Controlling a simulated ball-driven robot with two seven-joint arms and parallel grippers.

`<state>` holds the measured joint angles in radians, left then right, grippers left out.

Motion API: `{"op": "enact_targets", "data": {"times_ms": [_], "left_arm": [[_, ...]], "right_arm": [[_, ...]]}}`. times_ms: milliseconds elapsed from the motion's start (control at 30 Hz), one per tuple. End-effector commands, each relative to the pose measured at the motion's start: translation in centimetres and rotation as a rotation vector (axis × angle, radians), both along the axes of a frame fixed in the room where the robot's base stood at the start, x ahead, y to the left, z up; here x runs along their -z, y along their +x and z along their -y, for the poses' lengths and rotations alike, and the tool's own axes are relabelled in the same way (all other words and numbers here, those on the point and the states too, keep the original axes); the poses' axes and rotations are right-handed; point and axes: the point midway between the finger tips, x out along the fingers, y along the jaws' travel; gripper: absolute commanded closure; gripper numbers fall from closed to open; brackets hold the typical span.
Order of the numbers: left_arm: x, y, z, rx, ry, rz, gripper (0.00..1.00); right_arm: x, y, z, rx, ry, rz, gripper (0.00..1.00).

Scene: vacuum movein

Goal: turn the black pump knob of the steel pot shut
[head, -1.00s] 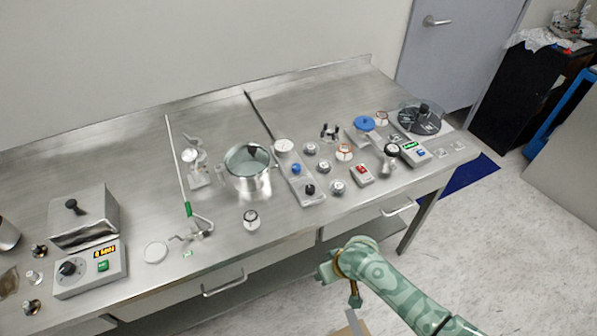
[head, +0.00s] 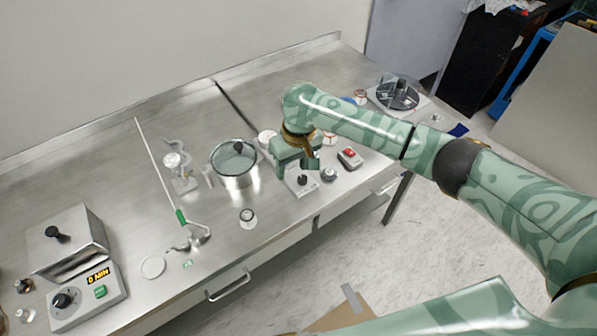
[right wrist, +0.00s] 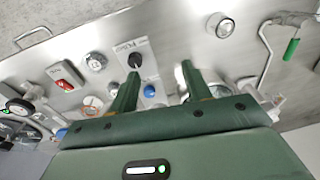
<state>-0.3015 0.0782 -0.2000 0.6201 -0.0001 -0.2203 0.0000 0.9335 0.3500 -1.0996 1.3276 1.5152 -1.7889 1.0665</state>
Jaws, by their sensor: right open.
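The black pump knob (head: 302,180) stands on a pale valve panel (head: 296,188) to the right of the steel pot (head: 238,183); the pot has a glass lid. My right gripper (head: 298,163) is open and empty above the panel, pointing down, and hides much of it. In the right wrist view the black knob (right wrist: 134,61) lies just beyond the tip of the left-hand finger, not centred between the fingers (right wrist: 160,76). I see no contact. A blue knob (right wrist: 150,91) shows between the fingers. My left gripper is not in view.
A small box with a red switch (head: 350,157) and a round gauge (head: 328,174) stand close right of the panel. Another gauge (head: 247,218) stands before the pot. A heater box with a display (head: 88,296) is at far left.

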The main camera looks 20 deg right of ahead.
Motion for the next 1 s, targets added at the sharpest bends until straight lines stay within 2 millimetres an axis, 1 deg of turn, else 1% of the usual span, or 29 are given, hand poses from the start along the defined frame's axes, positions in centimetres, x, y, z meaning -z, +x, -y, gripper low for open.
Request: {"op": "enact_targets", "data": {"times_ms": [33,100,133,233,333,467,700,800,900,1000], "left_arm": [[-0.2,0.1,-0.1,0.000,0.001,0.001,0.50],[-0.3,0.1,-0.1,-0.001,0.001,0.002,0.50],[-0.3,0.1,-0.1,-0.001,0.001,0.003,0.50],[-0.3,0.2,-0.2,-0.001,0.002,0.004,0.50],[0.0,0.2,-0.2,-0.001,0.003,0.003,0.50],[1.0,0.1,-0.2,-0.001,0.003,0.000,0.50],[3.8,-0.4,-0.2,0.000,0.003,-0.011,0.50],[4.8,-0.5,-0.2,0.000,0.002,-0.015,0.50],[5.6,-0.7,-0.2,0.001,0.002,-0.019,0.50],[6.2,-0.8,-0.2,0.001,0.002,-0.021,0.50]], "right_arm": [[-2.0,1.2,1.1,0.034,-0.031,-0.007,0.51],[-4.1,2.1,2.5,0.088,-0.067,-0.030,0.51],[-4.8,2.4,3.0,0.106,-0.079,-0.038,0.51],[-6.2,2.8,3.9,0.146,-0.099,-0.055,0.51],[-5.8,2.9,4.1,0.159,-0.105,-0.064,0.51],[-3.5,2.8,4.1,0.159,-0.105,-0.065,0.51],[3.0,2.8,4.0,0.158,-0.104,-0.066,0.51],[5.3,2.8,4.0,0.157,-0.104,-0.064,0.51],[7.3,2.8,4.0,0.157,-0.102,-0.063,0.51],[8.7,2.8,4.1,0.157,-0.104,-0.062,0.51]]}}
